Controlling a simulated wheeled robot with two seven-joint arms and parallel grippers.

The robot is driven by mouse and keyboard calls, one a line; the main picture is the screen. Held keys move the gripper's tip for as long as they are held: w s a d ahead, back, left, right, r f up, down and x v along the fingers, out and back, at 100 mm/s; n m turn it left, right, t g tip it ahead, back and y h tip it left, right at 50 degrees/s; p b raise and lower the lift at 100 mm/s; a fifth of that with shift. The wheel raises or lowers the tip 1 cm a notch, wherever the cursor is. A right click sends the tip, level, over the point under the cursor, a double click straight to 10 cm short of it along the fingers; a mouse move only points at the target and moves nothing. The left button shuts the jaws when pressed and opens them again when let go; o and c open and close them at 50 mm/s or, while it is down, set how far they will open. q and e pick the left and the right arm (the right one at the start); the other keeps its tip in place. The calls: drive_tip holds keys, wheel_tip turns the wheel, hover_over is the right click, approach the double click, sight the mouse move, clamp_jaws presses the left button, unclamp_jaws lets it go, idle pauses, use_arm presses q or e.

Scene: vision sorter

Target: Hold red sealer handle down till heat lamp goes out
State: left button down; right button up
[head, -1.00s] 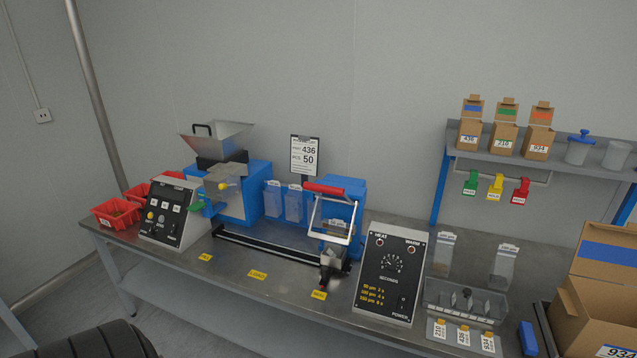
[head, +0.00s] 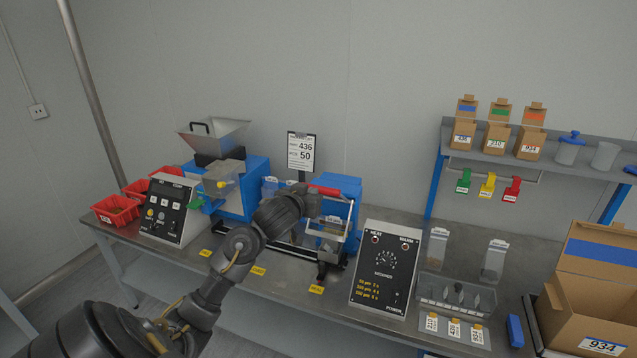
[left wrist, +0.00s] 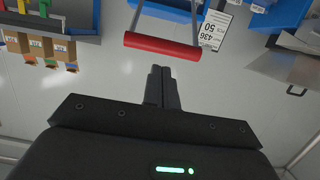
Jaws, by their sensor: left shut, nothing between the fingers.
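My left gripper (head: 312,203) is at the left end of the handle in the head view. In the left wrist view its fingers (left wrist: 161,72) are shut together and empty, apparently with a small gap to the handle. The heat lamp (head: 375,240) is on the black control box (head: 385,285); I cannot tell whether it is lit. My right gripper is out of view.
A blue machine with a metal hopper (head: 215,138) and a switch box (head: 170,208) stand left of the sealer. A sign (head: 301,152) reading 436 and 50 stands behind. A clear rack (head: 457,296) and an open carton (head: 585,310) are on the right.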

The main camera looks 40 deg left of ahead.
use_arm(q)
drive_tip(key=shift+t+y, duration=0.3)
drive_tip(key=shift+t, duration=0.2)
drive_tip(key=r, duration=0.2)
drive_tip(key=s+r, duration=0.1)
drive_tip(key=r, duration=0.1)
drive_tip(key=shift+s+r, duration=0.1)
drive_tip(key=shift+r, duration=0.25)
drive_tip(key=p, duration=0.1)
hover_over(320, 187)
drive_tip(key=w, duration=0.1)
drive_tip(key=f, duration=0.2)
drive_tip(key=shift+s+f+p, duration=0.25)
drive_tip(key=shift+f, duration=0.3)
drive_tip(key=shift+s+f+p, duration=0.25)
drive_tip(key=shift+f, duration=0.25)
drive_tip(key=shift+s+f, duration=0.45)
drive_tip(key=shift+f, duration=0.05)
drive_tip(key=shift+w+d+f, duration=0.1)
